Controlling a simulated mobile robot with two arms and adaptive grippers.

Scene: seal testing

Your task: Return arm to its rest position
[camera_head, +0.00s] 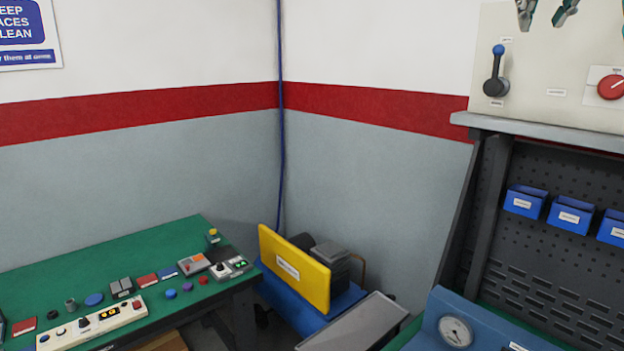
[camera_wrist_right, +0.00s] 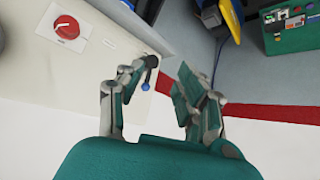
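My right gripper (camera_head: 541,24) shows at the top right of the head view, with only its finger ends in the picture. It appears in front of the beige panel (camera_head: 556,60), above a lever with a blue knob (camera_head: 498,50). In the right wrist view my right gripper (camera_wrist_right: 156,75) is open, its two fingers apart with nothing between them. The lever's blue knob (camera_wrist_right: 145,87) shows beyond the fingers; I see no grip on it. The lever points up in the head view. My left gripper is in neither view.
A red rotary switch (camera_head: 611,87) is on the panel, right of the lever. Below are blue bins (camera_head: 525,201) and a pressure gauge (camera_head: 455,331). A green table (camera_head: 130,254) with controls stands left. A yellow panel (camera_head: 295,270) stands in the corner.

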